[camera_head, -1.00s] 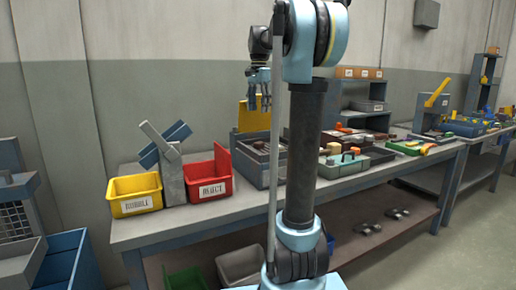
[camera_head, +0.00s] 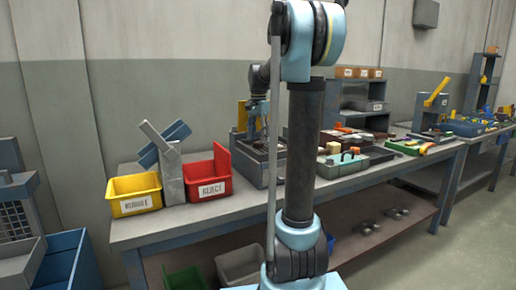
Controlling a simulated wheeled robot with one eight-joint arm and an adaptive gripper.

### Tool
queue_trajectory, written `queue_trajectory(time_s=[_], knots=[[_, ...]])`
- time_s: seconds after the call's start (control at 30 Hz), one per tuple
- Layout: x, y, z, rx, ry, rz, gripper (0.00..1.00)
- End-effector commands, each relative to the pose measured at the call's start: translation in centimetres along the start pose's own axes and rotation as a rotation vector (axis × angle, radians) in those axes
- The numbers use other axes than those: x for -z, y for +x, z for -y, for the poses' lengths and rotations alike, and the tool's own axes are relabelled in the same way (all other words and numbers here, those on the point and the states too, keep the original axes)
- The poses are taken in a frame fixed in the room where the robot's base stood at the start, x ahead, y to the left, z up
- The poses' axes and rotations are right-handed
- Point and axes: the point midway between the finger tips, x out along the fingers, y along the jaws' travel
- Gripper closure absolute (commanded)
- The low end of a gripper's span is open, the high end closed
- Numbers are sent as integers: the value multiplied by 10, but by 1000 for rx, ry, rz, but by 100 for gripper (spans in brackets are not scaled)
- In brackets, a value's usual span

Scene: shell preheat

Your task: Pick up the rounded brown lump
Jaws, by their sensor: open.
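My gripper (camera_head: 258,130) is above the grey tray (camera_head: 268,178) on the workbench, pointing down with its fingers low over the tray's contents. It is open. Several small brown and dark pieces lie in the tray, partly hidden by my gripper and by my arm column. I cannot tell which piece is the rounded brown lump, as they are too small and partly covered.
A yellow bin (camera_head: 134,195) and a red bin (camera_head: 208,186) labelled REJECT stand left of the tray. A grey toolbox tray (camera_head: 352,163) and a shelf unit (camera_head: 362,105) stand to the right. The bench front (camera_head: 180,229) is clear.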

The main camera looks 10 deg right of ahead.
Motion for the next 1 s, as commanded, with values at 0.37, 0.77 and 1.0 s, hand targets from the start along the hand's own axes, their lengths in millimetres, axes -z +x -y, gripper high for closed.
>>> queue_trajectory(time_s=[0.37,0.77,1.0], knots=[[0,29,0,0,-1,0,47],[0,29,1,0,-1,0,94],[0,28,1,0,-1,0,94]])
